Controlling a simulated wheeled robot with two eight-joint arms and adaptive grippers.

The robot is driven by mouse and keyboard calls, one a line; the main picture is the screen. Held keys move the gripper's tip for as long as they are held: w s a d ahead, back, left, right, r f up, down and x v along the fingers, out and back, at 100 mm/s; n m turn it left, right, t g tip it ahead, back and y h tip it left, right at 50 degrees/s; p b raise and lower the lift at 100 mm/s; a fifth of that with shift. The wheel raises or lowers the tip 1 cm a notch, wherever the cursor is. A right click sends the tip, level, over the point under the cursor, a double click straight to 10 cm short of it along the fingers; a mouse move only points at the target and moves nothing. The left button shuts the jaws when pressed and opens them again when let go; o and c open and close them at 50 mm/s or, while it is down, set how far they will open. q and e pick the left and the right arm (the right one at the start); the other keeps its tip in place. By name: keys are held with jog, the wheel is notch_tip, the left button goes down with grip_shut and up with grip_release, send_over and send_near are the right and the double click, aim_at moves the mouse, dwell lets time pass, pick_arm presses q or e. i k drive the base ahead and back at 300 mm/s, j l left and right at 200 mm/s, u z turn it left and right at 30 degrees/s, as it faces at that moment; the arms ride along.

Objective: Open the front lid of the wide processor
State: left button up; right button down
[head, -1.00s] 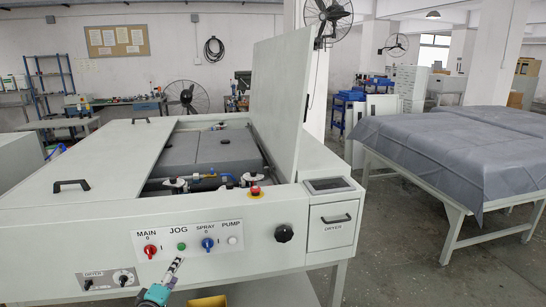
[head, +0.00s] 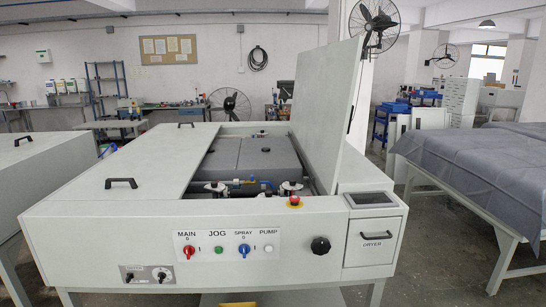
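The wide processor (head: 100,240) is a large pale grey machine in the middle of the head view. Its left lid (head: 135,170) lies flat and closed, with a black handle (head: 121,183) near the front and another (head: 186,125) at the back. A tall panel (head: 327,110) on the right stands raised and tilted, leaving the bay with dark grey covers (head: 255,160) exposed. The front panel carries a red MAIN switch (head: 189,251), a green JOG button (head: 219,250) and a blue SPRAY switch (head: 244,250). Neither gripper is in view.
A dryer box (head: 372,247) with a black handle sits at the machine's front right corner. A red stop button (head: 294,201) is on the top edge. A cloth-covered table (head: 470,165) stands right, another pale unit (head: 40,175) left. Floor shows between machine and table.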

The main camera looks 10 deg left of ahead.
aim_at(162, 165)
jog(key=i+j, duration=0.1)
jog(key=j, duration=0.3)
jog(key=i+j, duration=0.15)
jog(key=j, duration=0.25)
jog(key=i+j, duration=0.1)
jog(key=j, duration=0.3)
jog(key=i+j, duration=0.15)
jog(key=j, duration=0.2)
jog(key=i+j, duration=0.1)
jog(key=j, duration=0.3)
